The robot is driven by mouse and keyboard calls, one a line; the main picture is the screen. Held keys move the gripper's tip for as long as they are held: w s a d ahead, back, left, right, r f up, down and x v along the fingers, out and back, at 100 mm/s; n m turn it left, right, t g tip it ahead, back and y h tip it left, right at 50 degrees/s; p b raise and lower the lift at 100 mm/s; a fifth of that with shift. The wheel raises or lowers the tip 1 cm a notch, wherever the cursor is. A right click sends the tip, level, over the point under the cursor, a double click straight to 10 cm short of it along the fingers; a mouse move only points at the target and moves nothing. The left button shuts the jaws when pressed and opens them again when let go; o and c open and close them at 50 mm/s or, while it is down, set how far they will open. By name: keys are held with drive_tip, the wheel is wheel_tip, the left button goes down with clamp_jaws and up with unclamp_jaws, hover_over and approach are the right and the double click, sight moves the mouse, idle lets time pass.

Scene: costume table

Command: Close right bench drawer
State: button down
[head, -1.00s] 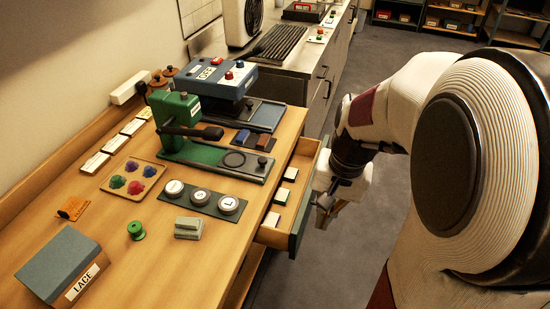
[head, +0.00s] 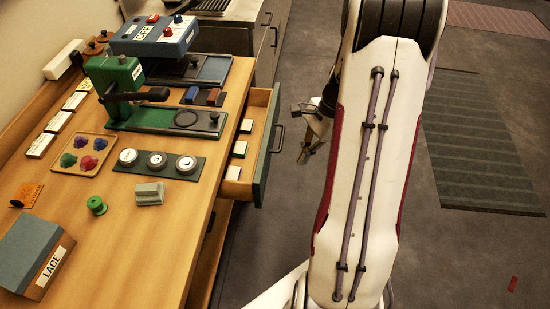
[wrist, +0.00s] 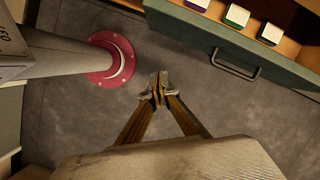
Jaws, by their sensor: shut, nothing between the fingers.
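The right bench drawer (head: 262,150) is open, pulled out from the right side of the wooden bench, with a dark green front and a dark bar handle (head: 278,139). Several small white-topped blocks lie inside it. In the wrist view the drawer front (wrist: 235,55) crosses the upper right, with its handle (wrist: 235,66) facing me. My gripper (wrist: 158,88) is shut and empty over the floor, in front of the drawer face and apart from it, left of the handle in that view. In the head view my gripper (head: 307,150) is right of the drawer, partly hidden by my arm.
The bench top (head: 130,235) holds a green press (head: 118,85), a blue machine (head: 150,38), a row of round buttons (head: 157,160) and a LACE box (head: 38,255). A red round floor flange (wrist: 112,58) with a post shows in the wrist view.

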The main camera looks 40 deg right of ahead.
drive_tip(key=w+d+m+t, duration=0.1)
drive_tip(key=w+d+m, duration=0.2)
drive_tip(key=w+m, duration=0.2)
drive_tip(key=shift+d+f+m+t, duration=0.3)
drive_tip(key=shift+f+m, duration=0.05)
drive_tip(key=shift+m, duration=0.45)
drive_tip(key=w+a+f, duration=0.5)
drive_tip(key=f, duration=0.4)
drive_tip(key=shift+w+a+f, duration=0.15)
drive_tip(key=shift+a, duration=0.05)
idle(0.6)
